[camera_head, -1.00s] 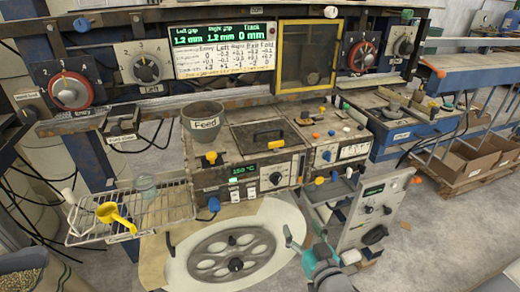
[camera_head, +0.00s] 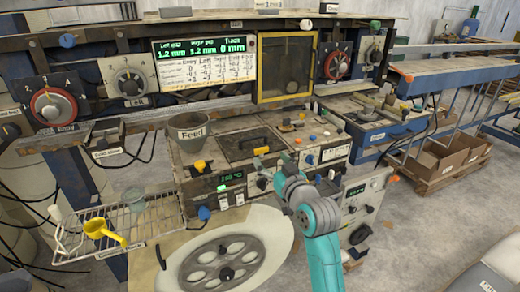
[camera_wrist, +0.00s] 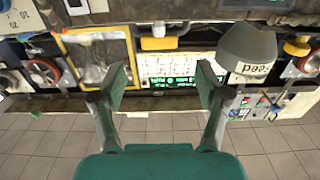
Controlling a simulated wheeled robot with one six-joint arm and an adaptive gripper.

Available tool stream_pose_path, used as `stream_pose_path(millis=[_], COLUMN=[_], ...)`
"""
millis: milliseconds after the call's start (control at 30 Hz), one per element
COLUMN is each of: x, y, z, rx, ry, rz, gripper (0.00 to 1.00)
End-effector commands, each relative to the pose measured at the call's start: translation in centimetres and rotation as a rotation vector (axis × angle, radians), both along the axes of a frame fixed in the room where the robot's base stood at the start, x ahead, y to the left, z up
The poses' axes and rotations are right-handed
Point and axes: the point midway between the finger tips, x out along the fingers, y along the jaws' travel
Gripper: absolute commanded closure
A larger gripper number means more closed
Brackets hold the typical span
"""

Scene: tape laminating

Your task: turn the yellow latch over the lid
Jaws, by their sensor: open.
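The machine's lid (camera_head: 238,147) is a dark, flat plate with a black handle, lying on the bench box behind the front panel. A small yellow piece (camera_head: 261,150), seemingly the latch, shows at the lid, close to my arm. The wrist view is upside down and shows a yellow piece (camera_wrist: 158,43) on a grey bracket beyond my fingers, likely the same part. My gripper (camera_wrist: 162,72) is open, with nothing between its fingers, and apart from that piece.
A grey Feed hopper (camera_head: 190,132) stands left of the lid, with a yellow knob (camera_head: 199,166) in front. A wire rack (camera_head: 120,228) holds a yellow scoop (camera_head: 101,229). A large round wheel (camera_head: 222,258) lies below. A yellow-framed window (camera_head: 285,68) stands behind.

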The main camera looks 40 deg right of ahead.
Motion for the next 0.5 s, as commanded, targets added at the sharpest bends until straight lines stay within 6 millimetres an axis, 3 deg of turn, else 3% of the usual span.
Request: stream_pose_path(millis=[200, 500], x=[3.9, 6.8], y=[-1.1, -1.9], z=[0.0, -0.1], rx=[0.000, 0.000], ry=[0.000, 0.001], rz=[0.001, 0.001], gripper=[0.25, 0.25])
